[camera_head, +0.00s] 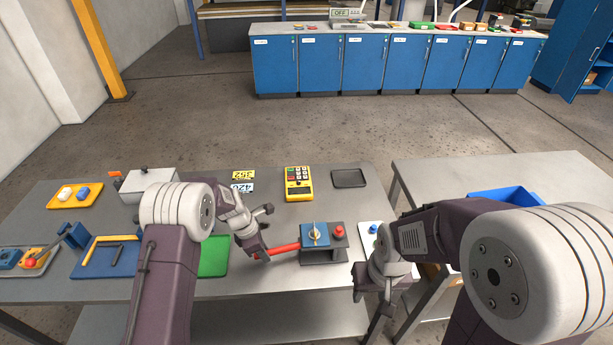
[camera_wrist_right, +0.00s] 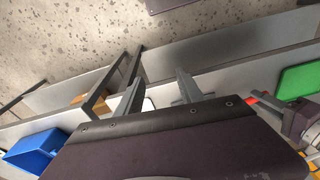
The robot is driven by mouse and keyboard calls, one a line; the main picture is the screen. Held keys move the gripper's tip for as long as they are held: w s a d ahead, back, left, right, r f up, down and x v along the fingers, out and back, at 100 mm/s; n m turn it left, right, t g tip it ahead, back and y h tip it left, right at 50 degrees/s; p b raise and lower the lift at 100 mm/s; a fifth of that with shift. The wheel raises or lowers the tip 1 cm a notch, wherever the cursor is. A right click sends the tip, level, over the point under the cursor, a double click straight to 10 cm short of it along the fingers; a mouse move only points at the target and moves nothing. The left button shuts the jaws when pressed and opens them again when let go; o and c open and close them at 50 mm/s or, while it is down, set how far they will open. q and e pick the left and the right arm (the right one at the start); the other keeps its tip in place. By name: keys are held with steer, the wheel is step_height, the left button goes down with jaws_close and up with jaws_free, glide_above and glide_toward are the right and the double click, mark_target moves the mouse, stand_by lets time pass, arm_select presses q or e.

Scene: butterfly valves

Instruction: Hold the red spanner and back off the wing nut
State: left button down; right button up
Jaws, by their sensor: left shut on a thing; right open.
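The red spanner (camera_head: 286,247) lies level, its left end in my left gripper (camera_head: 258,253), which is shut on it. Its right end reaches the blue block (camera_head: 308,244); I cannot tell how it meets it. A small metal winged piece (camera_head: 315,234), which looks like the wing nut, sits on the block's top face. My right gripper (camera_head: 372,298) is open and empty by the table's front edge, to the right of and nearer than the block. In the right wrist view its spread fingers (camera_wrist_right: 159,93) have nothing between them; a bit of red (camera_wrist_right: 253,97) shows at right.
A grey stand with a red knob (camera_head: 338,231) adjoins the block on the right. A white plate with a blue button (camera_head: 372,229) lies beyond it. A green tray (camera_head: 214,257) is left of my left gripper. A yellow keypad device (camera_head: 298,183) stands behind. A second table holds a blue bin (camera_head: 500,197).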

steer(key=w+r+m+t, duration=0.2)
steer(key=w+r, duration=0.1)
steer(key=w, duration=0.5)
steer(key=n+t, duration=0.1)
glide_toward(315, 229)
steer(key=s+d+r, duration=0.2)
steer(key=d+r, duration=0.2)
steer(key=shift+n, duration=0.8)
steer(key=w+a+f, duration=0.1)
steer(key=f, duration=0.3)
steer(key=w+a+f, duration=0.1)
steer(key=w+f, duration=0.1)
steer(key=f, duration=0.2)
steer(key=w+a+f, duration=0.2)
steer(key=f, duration=0.2)
steer(key=shift+a+f, duration=0.1)
steer(key=shift+c, duration=0.2)
